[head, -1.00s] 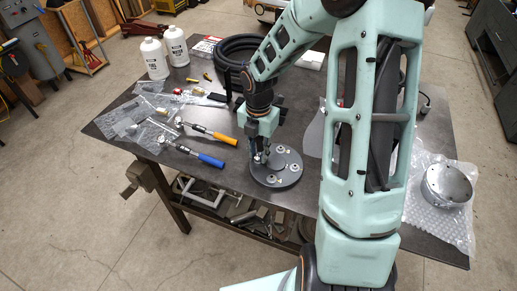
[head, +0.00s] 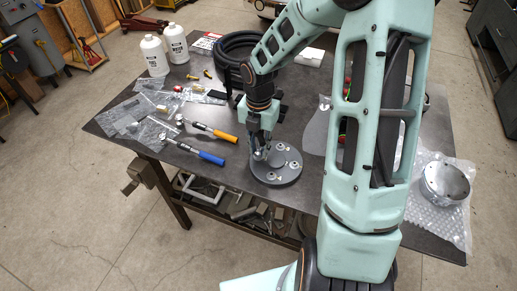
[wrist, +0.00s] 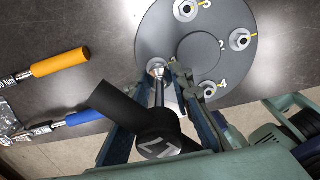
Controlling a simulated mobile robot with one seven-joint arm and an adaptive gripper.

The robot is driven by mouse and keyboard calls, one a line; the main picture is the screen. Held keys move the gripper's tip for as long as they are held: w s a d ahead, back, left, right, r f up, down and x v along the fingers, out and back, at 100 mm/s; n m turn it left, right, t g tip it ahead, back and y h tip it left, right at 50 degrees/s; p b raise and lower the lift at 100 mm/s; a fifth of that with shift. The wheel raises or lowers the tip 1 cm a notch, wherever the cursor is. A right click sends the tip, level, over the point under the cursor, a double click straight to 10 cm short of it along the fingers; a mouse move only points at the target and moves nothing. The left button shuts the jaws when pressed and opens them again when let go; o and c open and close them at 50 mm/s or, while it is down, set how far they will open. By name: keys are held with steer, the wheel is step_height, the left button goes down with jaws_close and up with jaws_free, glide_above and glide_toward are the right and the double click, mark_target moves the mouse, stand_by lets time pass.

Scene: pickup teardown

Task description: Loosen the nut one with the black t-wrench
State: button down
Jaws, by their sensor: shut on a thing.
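The black t-wrench (wrist: 121,103) is held between the fingers of my gripper (wrist: 172,88), with a number on its hub facing the wrist camera. Its shaft points at a nut (wrist: 156,66) on the near edge of the round grey plate (wrist: 163,28). This nut's label is hidden; the other visible nuts stand by marks 2, 3 and 4, so it appears to be nut one. The wrench end is at or over the nut; I cannot tell whether it is fully seated. In the head view my gripper (head: 262,152) is over the plate's left side (head: 277,180).
An orange-handled tool (head: 224,136) and a blue-handled tool (head: 211,158) lie left of the plate. Plastic bags (head: 125,115), white bottles (head: 174,43) and a black hose coil (head: 228,62) are farther back.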

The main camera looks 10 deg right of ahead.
mark_target(258, 137)
steer(key=shift+w+r, duration=0.15)
steer(key=shift+w+r, duration=0.1)
steer(key=shift+r, duration=1.95)
